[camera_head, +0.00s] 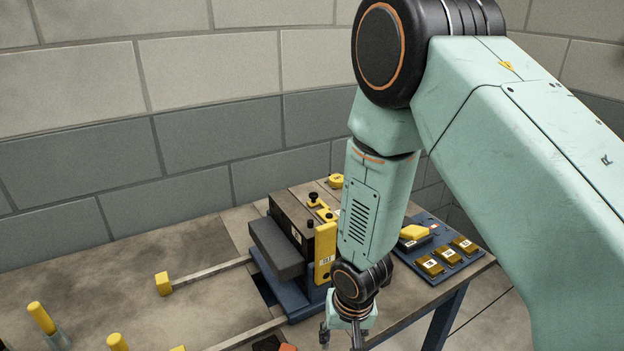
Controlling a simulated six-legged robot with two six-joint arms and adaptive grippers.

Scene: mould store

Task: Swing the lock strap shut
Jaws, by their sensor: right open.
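A dark mould block (282,212) with a grey plate (275,249) on its left side sits on a blue base (299,299) on the table. A yellow strap-like plate (325,252) with a small label stands upright against the block's near right side, partly beside my right arm. I take it for the lock strap; whether it bridges the mould's joint I cannot tell. My right gripper (341,341) points down at the bottom edge, below and slightly right of the strap, open and apart from it. No left gripper shows.
A blue panel (437,245) with yellow blocks lies at the right. A bar with a yellow end (163,284) extends left. Yellow-topped pegs (41,317) stand at lower left. A wall (180,150) closes the back.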

